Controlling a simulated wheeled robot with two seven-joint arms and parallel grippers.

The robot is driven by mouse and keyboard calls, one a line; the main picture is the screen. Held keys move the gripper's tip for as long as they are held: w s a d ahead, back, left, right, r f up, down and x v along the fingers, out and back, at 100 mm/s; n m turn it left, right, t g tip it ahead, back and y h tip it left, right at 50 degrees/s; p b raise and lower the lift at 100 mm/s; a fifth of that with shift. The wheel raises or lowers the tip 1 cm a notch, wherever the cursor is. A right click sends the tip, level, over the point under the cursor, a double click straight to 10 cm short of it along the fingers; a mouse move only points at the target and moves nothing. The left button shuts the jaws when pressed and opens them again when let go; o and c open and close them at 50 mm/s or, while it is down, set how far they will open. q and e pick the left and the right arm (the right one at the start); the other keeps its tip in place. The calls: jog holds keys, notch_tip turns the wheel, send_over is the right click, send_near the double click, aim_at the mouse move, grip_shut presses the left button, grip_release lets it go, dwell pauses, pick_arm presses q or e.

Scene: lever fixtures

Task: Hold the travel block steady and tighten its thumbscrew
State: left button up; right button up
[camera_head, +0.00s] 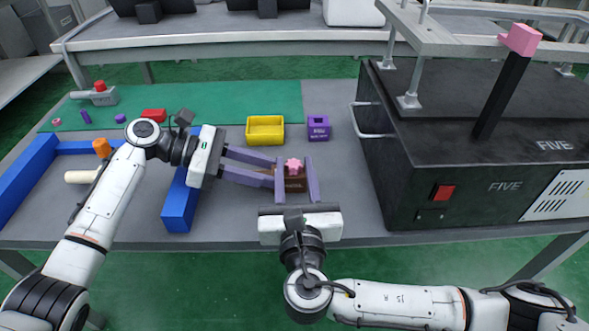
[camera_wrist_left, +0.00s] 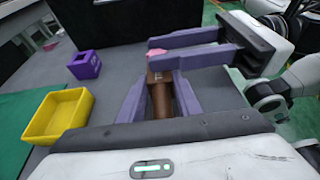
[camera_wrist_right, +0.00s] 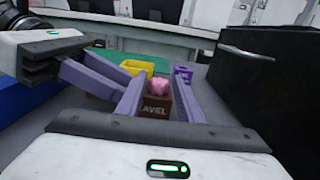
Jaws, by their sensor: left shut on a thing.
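The travel block (camera_head: 296,184) is a small brown block on the grey table; part of its lettering, "AVEL", shows in the right wrist view (camera_wrist_right: 155,104). The pink lobed thumbscrew (camera_head: 293,166) sits on top of it and also shows in the right wrist view (camera_wrist_right: 150,87). My left gripper (camera_wrist_left: 160,84) is shut on the travel block, one purple finger on each side. My right gripper (camera_head: 296,168) comes from the front. Its fingers are spread to either side of the thumbscrew, with gaps visible. The block's left part is hidden by fingers in the head view.
A yellow bin (camera_head: 265,130) and a purple holder (camera_head: 318,128) stand behind the block. A large black machine (camera_head: 440,160) with a pink-tipped lever (camera_head: 520,40) fills the right. Blue bars (camera_head: 180,203) lie to the left. The table front between the block and machine is clear.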

jog(key=shift+c, duration=0.4)
jog(key=c, duration=0.7)
jog(key=shift+a+m+h, duration=0.15)
jog(key=shift+m+h, duration=0.65)
jog(key=shift+h, duration=0.4)
jog(key=o, duration=0.8)
jog(key=s, duration=0.4)
jog(key=s+a, duration=0.1)
jog(key=s, duration=0.7)
jog(key=shift+a, duration=0.15)
